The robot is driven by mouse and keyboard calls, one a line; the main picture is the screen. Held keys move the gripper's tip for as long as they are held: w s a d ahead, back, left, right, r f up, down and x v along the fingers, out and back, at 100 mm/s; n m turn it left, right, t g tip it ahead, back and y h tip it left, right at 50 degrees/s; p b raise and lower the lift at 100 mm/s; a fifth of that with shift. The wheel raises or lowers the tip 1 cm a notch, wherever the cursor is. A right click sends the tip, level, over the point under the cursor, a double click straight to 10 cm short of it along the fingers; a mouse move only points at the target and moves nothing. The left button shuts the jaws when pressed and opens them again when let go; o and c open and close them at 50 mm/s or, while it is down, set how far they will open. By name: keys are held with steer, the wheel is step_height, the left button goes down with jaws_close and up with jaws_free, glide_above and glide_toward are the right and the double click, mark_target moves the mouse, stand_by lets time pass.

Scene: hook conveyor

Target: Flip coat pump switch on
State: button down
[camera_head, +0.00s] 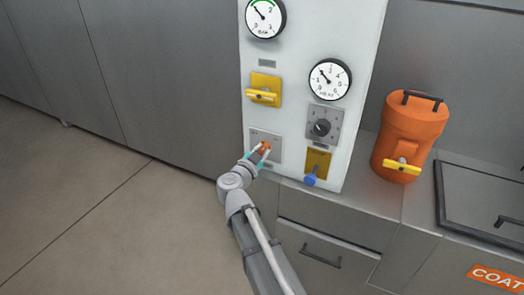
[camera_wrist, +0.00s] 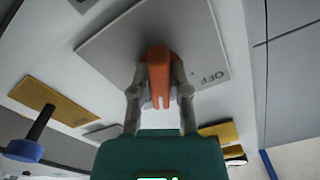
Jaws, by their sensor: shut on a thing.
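The coat pump switch is an orange lever (camera_wrist: 159,75) on a grey square plate (camera_wrist: 108,45), with "OFF" lettering readable near one side in the wrist view. In the head view the orange lever (camera_head: 265,148) sits on the grey plate (camera_head: 272,136) low on the white panel. My gripper (camera_head: 261,153) reaches it from below. In the wrist view my gripper (camera_wrist: 160,95) has its two fingers on either side of the lever, shut on it. The fingers partly hide the plate behind.
The white panel (camera_head: 300,50) also holds two gauges, a yellow valve handle (camera_head: 261,95), a black knob (camera_head: 321,128) and a blue-ended lever (camera_head: 310,180) on a yellow plate. An orange canister (camera_head: 410,135) stands on the counter at right. The floor at left is clear.

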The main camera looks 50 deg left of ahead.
steer(key=shift+m, duration=1.8)
steer(key=c, duration=0.6)
jaws_free()
steer(key=v, duration=1.2)
